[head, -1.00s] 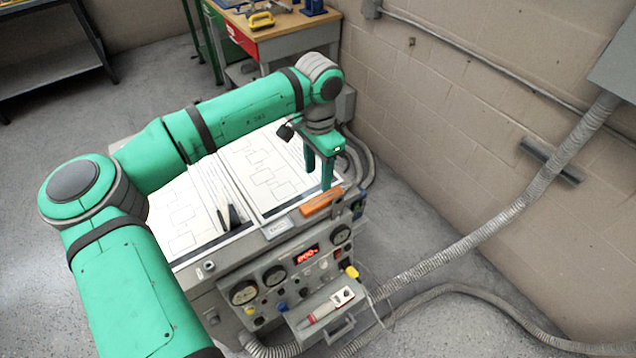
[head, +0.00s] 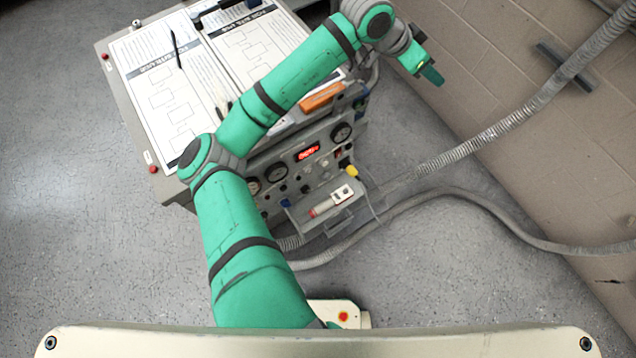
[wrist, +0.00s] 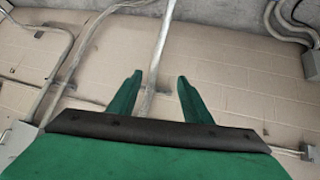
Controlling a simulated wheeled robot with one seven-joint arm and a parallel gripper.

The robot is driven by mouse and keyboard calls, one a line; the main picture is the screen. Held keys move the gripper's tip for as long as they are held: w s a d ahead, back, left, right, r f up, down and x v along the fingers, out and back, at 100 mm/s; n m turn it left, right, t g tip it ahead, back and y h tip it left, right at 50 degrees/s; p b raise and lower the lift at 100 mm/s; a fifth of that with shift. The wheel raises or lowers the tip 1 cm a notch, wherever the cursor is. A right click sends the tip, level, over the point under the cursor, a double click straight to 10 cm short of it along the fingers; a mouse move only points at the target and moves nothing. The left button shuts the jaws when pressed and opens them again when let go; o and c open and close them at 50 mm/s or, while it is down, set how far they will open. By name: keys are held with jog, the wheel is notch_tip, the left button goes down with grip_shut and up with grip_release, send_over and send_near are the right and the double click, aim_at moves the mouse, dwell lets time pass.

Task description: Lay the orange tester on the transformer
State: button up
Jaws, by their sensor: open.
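The orange tester (head: 324,97) lies on the right front part of the transformer's top, beside the paper diagrams. The transformer (head: 132,120) is a grey cabinet with diagrams on top and a front panel of dials and a red display. My gripper (head: 432,76) is off to the right of the transformer, in the air near the wall, apart from the tester. In the wrist view the two green fingers (wrist: 157,97) are spread with nothing between them.
A small tray (head: 335,208) with a red-and-white device juts from the transformer's front. Ridged conduits (head: 500,135) run from the wall past the right side. A black pen-like item (head: 176,48) lies on the diagrams. Bare floor (head: 70,240) is at left.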

jog(key=s+d+r+n+t+h, duration=0.2)
jog(key=d+r+n+t+h, duration=0.3)
jog(key=d, duration=0.3)
jog(key=s+a+f+n+t+y, duration=0.95)
jog(key=s+a+f+n, duration=0.25)
jog(key=s+a+f, duration=0.55)
jog(key=s+a+f+m+y, duration=0.1)
jog(key=s+a+m+y, duration=0.1)
jog(key=s+a, duration=0.5)
jog(key=s+a+f+m+g+y, duration=0.1)
jog(key=s+a+m+y, duration=0.1)
jog(key=s+a, duration=0.6)
jog(key=s, duration=0.6)
jog(key=shift+a+m, duration=0.25)
jog(key=shift+m, duration=0.05)
jog(key=shift+g, duration=0.25)
jog(key=c, duration=0.4)
jog(key=shift+o, duration=0.2)
